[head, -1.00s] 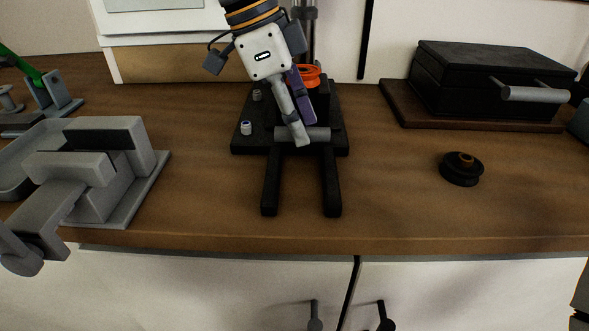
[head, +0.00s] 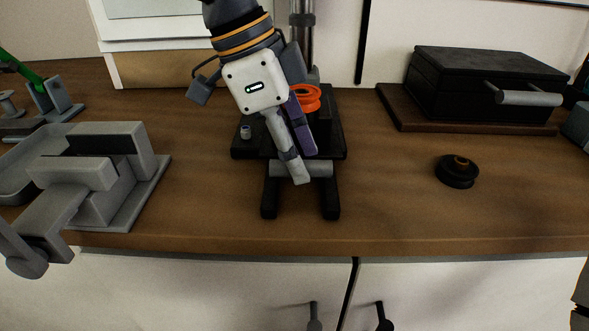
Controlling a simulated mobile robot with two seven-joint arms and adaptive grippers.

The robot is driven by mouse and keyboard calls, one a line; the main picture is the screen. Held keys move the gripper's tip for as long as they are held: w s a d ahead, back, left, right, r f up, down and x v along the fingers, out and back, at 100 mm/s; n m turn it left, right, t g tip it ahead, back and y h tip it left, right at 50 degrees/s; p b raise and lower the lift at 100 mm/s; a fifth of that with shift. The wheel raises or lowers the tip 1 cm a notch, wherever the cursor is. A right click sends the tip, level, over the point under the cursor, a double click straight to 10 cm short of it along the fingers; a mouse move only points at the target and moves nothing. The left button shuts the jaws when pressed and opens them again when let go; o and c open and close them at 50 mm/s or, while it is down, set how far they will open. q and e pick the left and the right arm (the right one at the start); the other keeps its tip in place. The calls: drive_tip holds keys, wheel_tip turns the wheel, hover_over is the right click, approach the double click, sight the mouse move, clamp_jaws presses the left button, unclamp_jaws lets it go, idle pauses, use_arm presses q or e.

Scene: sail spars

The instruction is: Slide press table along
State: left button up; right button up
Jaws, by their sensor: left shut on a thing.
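The press is a black base (head: 245,150) on the counter, with two black rails (head: 330,198) reaching toward the front edge. A grey bar handle (head: 320,169) lies across the rails, forward of the base. An orange ring-shaped part (head: 308,96) shows behind my gripper, under a grey column (head: 301,45). My gripper hides much of the press, including the middle of its table.
A grey vise-like device (head: 110,170) stands at the left. A black box with a grey handle (head: 480,85) sits on a brown board at the back right. A small black round part (head: 457,171) lies on the right. The counter (head: 400,215) in front is clear.

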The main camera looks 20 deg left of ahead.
use_arm(q)
drive_tip(key=shift+s+d+f, duration=0.15)
drive_tip(key=shift+s+f, duration=0.05)
drive_tip(key=shift+s, duration=0.45)
drive_tip(key=shift+s+d+f, duration=0.15)
drive_tip(key=shift+s, duration=0.55)
drive_tip(key=shift+s+d+f, duration=0.15)
drive_tip(key=shift+s+f, duration=0.05)
drive_tip(key=shift+s, duration=0.45)
drive_tip(key=o, duration=1.3)
drive_tip(key=shift+d, duration=0.1)
drive_tip(key=shift+w+r, duration=0.1)
drive_tip(key=shift+w, duration=0.1)
drive_tip(key=shift+r, duration=0.1)
